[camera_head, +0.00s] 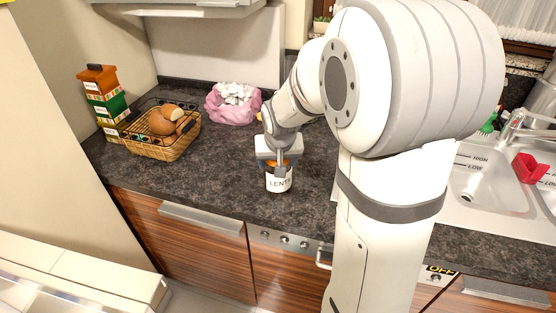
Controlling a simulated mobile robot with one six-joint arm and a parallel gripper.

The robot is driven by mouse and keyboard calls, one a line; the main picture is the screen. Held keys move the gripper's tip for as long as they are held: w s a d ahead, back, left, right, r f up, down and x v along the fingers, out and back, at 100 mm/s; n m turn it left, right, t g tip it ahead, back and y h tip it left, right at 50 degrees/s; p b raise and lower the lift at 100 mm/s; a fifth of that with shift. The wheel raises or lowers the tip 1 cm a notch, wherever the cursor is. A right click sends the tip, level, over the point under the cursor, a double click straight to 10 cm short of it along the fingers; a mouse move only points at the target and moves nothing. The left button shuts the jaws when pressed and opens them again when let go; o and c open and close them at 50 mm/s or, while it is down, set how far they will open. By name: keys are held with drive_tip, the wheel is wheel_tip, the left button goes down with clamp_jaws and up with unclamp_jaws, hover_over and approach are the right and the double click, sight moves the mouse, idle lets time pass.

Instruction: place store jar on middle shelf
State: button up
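A small jar (279,184) with a white label reading "LENT..." stands upright on the dark countertop, near its front edge. An orange-brown part shows at its top. My gripper (279,164) is directly above the jar, pointing down, with its fingers at the jar's upper part. The fingers are small and partly hidden, so I cannot tell whether they are closed on it. No middle shelf can be made out in this view.
A wicker basket (148,150) with bread and a stack of colourful boxes (104,104) stand at the left of the countertop (215,185). A pink bag (226,112) with white contents sits behind. A sink (480,185) is at right. Clear counter lies left of the jar.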

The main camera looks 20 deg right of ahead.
drive_tip(key=shift+s+r, duration=0.1)
drive_tip(key=o, duration=1.6)
drive_tip(key=shift+c, duration=0.2)
